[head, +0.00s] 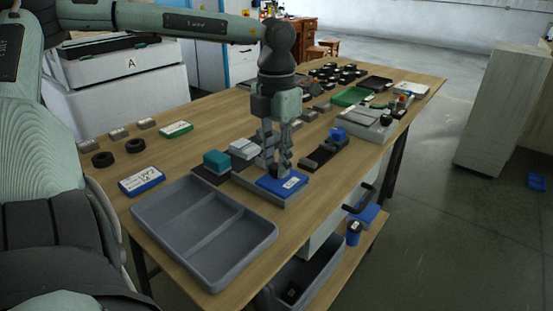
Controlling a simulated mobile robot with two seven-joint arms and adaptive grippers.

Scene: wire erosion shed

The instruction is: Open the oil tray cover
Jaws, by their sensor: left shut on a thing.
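A blue cover (270,186) with a white label lies flat on a shallow grey tray (293,201) near the front edge of the wooden table. It looks like the oil tray cover. My left gripper (279,170) points straight down over it, its fingers shut on a small dark part on top of the cover, perhaps its knob. The fingers hide most of that part. I see no clear gap between the cover and the tray. My right gripper is not in view.
A large grey divided tray (205,227) stands at the table's near corner. Left of the cover are a teal block (216,160) and a blue-white box (141,181). Behind and right, a dark fixture (322,154) and a grey device (366,122) crowd the table.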

